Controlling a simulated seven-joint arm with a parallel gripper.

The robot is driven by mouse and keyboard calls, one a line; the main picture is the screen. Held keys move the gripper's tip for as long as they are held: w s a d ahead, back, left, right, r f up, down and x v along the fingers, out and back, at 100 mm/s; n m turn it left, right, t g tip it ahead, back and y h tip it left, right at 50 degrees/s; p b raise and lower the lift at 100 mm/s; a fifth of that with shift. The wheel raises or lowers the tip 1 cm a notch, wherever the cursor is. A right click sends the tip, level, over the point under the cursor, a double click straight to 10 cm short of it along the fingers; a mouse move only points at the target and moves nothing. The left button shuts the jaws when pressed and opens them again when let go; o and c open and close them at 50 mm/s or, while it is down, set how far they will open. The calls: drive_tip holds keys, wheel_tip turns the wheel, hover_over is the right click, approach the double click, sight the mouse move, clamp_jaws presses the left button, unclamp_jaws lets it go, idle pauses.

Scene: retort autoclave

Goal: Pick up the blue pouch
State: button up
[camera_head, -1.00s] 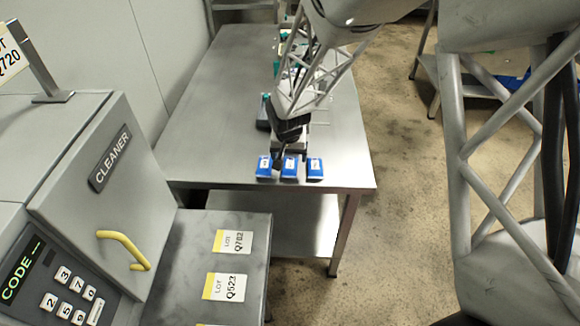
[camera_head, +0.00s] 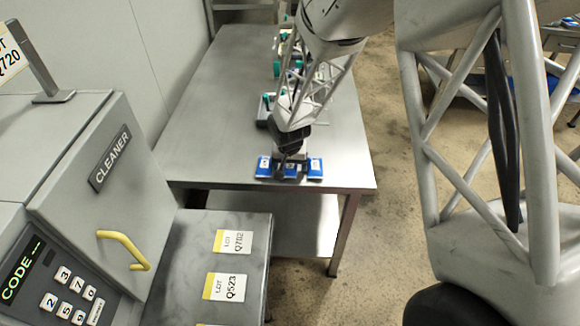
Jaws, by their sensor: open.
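Three small blue pouches with white labels lie in a row near the front edge of the steel table (camera_head: 240,95): a left blue pouch (camera_head: 263,168), a middle blue pouch (camera_head: 290,173) and a right blue pouch (camera_head: 316,167). My gripper (camera_head: 290,165) is open and low over the middle pouch, its fingers covering much of that pouch's back part. I cannot tell whether the fingers touch it. The left and right pouches lie close beside the fingers.
Small items with teal parts (camera_head: 264,104) stand farther back on the table, partly behind my arm. The cleaner machine (camera_head: 100,165) with a yellow handle (camera_head: 125,246) is at left. Lot cards (camera_head: 232,241) lie on its grey shelf. The table's left half is clear.

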sight(290, 165)
idle(0.3)
drive_tip(key=c, duration=1)
drive_tip(key=shift+r, duration=0.15)
drive_tip(key=shift+r, duration=0.85)
drive_tip(key=shift+s+r, duration=0.2)
drive_tip(key=shift+r, duration=0.7)
drive_tip(key=s+d, duration=0.1)
drive_tip(key=s, duration=0.4)
drive_tip(key=s+d+r, duration=0.1)
drive_tip(key=s+d, duration=0.1)
drive_tip(key=s, duration=0.3)
drive_tip(key=s+d, duration=0.2)
drive_tip(key=s, duration=0.3)
drive_tip(key=shift+r, duration=0.15)
drive_tip(key=shift+w, duration=0.1)
